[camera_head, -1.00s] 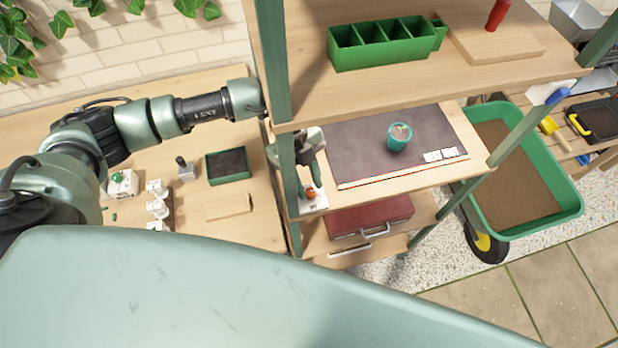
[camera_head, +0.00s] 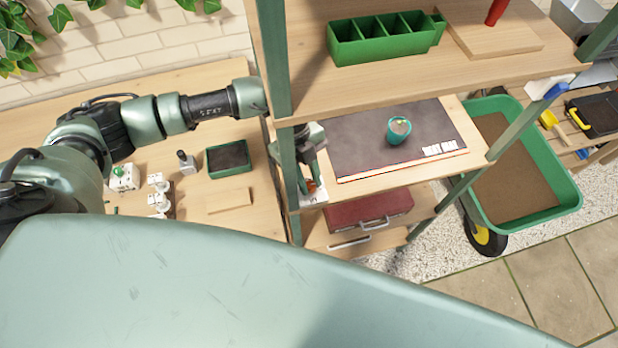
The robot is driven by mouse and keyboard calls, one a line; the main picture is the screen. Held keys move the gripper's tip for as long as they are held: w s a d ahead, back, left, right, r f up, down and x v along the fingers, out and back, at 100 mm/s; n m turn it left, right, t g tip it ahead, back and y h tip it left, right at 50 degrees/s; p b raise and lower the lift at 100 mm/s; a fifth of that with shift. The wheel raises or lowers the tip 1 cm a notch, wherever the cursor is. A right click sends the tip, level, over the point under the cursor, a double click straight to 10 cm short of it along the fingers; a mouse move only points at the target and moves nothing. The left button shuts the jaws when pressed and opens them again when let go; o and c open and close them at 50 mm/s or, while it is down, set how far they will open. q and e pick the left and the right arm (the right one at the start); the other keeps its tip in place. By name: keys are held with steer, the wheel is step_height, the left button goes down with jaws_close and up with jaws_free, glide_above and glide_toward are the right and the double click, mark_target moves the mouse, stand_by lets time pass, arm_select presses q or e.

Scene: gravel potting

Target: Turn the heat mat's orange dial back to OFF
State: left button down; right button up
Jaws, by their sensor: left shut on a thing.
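The heat mat (camera_head: 355,145) is a dark sheet lying on the middle shelf, with a pale label at its right front corner. Its orange dial (camera_head: 311,186) sits on a small white control box (camera_head: 314,197) at the shelf's left front, beside the green post. My left gripper (camera_head: 307,186) reaches in behind the post, points down and is shut on the orange dial. The fingers cover most of the dial, so its setting cannot be read. My right gripper is not in view.
A teal pot (camera_head: 398,131) stands on the mat. The green shelf post (camera_head: 281,150) is close to my left wrist. A green divided planter (camera_head: 385,42) stands on the upper shelf, a red case (camera_head: 370,210) below. My own pale green body fills the foreground.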

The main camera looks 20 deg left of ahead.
arm_select(q)
steer(key=m+b, duration=0.2)
steer(key=shift+w+d+f+m+g+y, duration=0.1)
steer(key=shift+w+f+m+g+y, duration=0.05)
steer(key=shift+m+g+y, duration=0.25)
steer(key=m+y+b, duration=0.1)
steer(key=m+b, duration=0.3)
steer(key=m+y+b, duration=0.1)
steer(key=m+b, duration=0.2)
steer(key=b, duration=0.1)
steer(key=m+y+b, duration=0.2)
steer(key=m+b, duration=0.2)
steer(key=shift+d+m+g+b, duration=0.25)
steer(key=shift+m+g+b, duration=0.05)
steer(key=shift+g+b, duration=0.1)
steer(key=shift+r+m+t+y+b, duration=0.15)
steer(key=shift+m+y+b, duration=0.15)
steer(key=shift+m+b, duration=0.4)
steer(key=shift+r+m+t+y+b, duration=0.15)
steer(key=shift+m+y+b, duration=0.15)
steer(key=shift+m+b, duration=0.4)
steer(key=c, duration=1.5)
jaws_free()
steer(key=shift+f, duration=0.1)
steer(key=shift+d, duration=0.1)
